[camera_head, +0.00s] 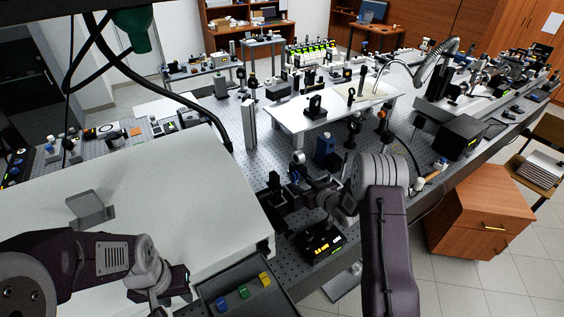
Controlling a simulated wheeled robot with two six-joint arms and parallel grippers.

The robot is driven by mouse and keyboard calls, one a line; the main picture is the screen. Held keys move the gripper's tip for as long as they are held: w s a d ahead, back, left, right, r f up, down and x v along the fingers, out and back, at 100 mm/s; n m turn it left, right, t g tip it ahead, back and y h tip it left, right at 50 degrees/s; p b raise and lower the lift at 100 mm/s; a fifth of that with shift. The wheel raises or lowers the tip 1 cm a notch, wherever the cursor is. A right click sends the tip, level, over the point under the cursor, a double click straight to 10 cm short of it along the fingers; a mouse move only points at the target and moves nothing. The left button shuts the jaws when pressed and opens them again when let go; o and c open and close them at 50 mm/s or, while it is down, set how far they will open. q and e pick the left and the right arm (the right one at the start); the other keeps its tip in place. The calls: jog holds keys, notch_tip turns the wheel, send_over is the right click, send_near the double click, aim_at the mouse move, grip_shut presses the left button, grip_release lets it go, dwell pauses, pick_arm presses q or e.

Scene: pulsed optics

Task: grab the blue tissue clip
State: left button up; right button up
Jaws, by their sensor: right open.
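A small blue clip (221,304) lies in a dark grey tray (206,289) at the bottom centre. A green clip (243,292) and a yellow clip (265,279) lie beside it in a slanting row. My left gripper (178,290) is just left of the tray, apart from the blue clip; its fingers are too dark and small to read. My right gripper (285,198) is open, above the optical table's near part, up and right of the tray. Its fingertips are hard to separate from the dark mounts behind.
A large white housing (150,200) with a raised edge fills the left beside the tray. A black box with a lit yellow display (321,244) stands right of the tray. The perforated optical table (240,175) holds several mounts and a blue block (324,148). A wooden cabinet (480,220) stands right.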

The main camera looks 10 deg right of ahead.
aim_at(297, 182)
jog(key=shift+a+r, duration=0.1)
jog(key=shift+s+r, duration=0.1)
jog(key=shift+w+a, duration=0.2)
jog(key=shift+w, duration=0.1)
jog(key=shift+f+b+x, duration=0.2)
jog(key=shift+b+x, duration=0.1)
jog(key=shift+x, duration=0.7)
jog(key=shift+w+f, duration=0.1)
jog(key=shift+w, duration=0.15)
jog(key=b+x, duration=0.2)
jog(key=x, duration=0.2)
jog(key=shift+f, duration=0.1)
jog(key=shift+w+a, duration=0.1)
jog(key=shift+w, duration=0.15)
pick_arm(q)
jog(key=shift+s+f, duration=0.2)
jog(key=shift+f, duration=0.4)
jog(key=shift+s+f, duration=0.2)
jog(key=shift+f, duration=0.4)
pick_arm(e)
jog(key=shift+w, duration=0.3)
pick_arm(q)
jog(key=shift+s+d, duration=0.1)
pick_arm(e)
jog(key=shift+s, duration=0.1)
grip_shut()
